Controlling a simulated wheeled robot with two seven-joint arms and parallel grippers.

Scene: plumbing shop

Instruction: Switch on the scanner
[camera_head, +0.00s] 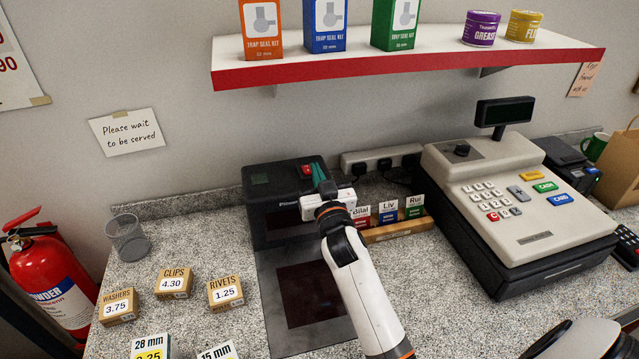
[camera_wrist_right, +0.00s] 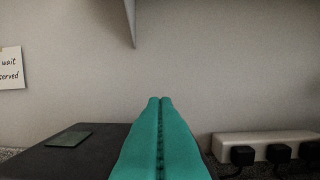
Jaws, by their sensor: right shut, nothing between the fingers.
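The scanner (camera_head: 283,215) is a black box at the back of the counter, with a flat plate and dark glass (camera_head: 305,295) in front. A dark green panel (camera_head: 260,178) is on its top left; this panel also shows in the right wrist view (camera_wrist_right: 69,138). A small red part (camera_head: 306,170) shows on its top right, beside my fingers. My right gripper (camera_head: 318,170) has teal fingers, shut and empty, over the scanner's top right. I cannot tell whether they touch it. The fingers (camera_wrist_right: 160,100) hide part of the top. My left gripper is not in view.
A power strip (camera_head: 380,158) with black plugs is behind, right of the scanner. A card holder (camera_head: 398,230) and a cash register (camera_head: 520,195) stand to the right. A red-edged shelf (camera_head: 410,68) hangs above. Small boxes (camera_head: 173,283) and a mesh cup (camera_head: 128,238) are left.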

